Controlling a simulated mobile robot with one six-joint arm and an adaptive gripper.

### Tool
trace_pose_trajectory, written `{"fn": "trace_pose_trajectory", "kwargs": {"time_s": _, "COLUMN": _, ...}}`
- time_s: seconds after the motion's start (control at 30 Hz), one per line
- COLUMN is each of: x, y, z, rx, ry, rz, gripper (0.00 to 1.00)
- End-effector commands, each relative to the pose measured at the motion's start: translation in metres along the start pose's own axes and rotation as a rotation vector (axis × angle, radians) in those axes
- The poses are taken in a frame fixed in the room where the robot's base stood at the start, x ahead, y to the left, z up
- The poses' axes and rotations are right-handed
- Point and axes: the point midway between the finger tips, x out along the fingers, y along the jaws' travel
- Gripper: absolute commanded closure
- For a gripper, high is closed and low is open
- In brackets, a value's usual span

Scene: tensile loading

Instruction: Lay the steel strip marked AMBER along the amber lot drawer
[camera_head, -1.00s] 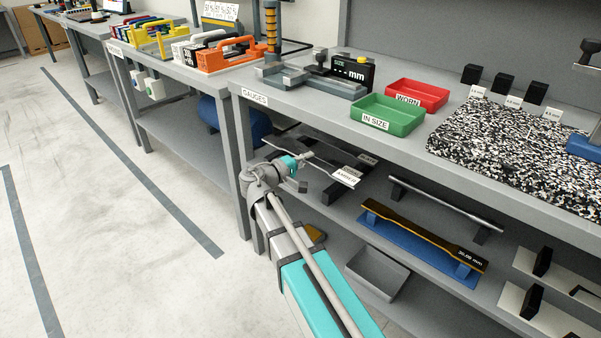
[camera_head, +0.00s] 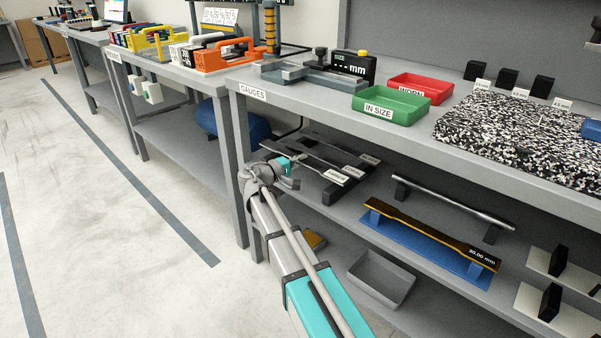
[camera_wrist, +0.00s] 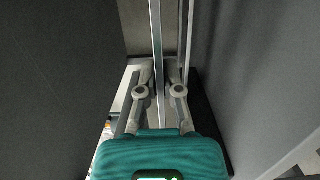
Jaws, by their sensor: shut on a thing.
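A thin steel strip with a white label (camera_head: 337,177) that seems to read AMBER shows just beyond my gripper, over the shelf under the gauge bench. My gripper (camera_head: 292,166) is at its left part, partly hidden by my own arm. In the wrist view my gripper (camera_wrist: 160,72) is shut on a narrow grey strip (camera_wrist: 157,45) running between its fingers. A second strip (camera_wrist: 188,40) runs beside it on the right. In the head view another labelled strip (camera_head: 325,150) lies behind, near a black support (camera_head: 336,192). I cannot make out the amber lot drawer for certain.
A blue holder (camera_head: 420,240) with a dark, amber-edged bar and a metal rod (camera_head: 450,202) lie to the right. Below are a grey tray (camera_head: 382,278) and a small amber item (camera_head: 315,241). The bench leg (camera_head: 243,170) stands close left; the bench top overhangs.

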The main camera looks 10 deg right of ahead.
Motion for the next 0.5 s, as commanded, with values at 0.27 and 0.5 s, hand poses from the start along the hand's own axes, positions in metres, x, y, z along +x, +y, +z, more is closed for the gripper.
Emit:
{"fn": "trace_pose_trajectory", "kwargs": {"time_s": 0.27, "x": -0.0004, "y": 0.0008, "z": -0.0003, "rx": 0.000, "ry": 0.001, "rz": 0.002, "gripper": 1.00}}
{"fn": "trace_pose_trajectory", "kwargs": {"time_s": 0.5, "x": 0.0016, "y": -0.0069, "z": -0.0052, "rx": -0.001, "ry": 0.001, "rz": 0.002, "gripper": 1.00}}
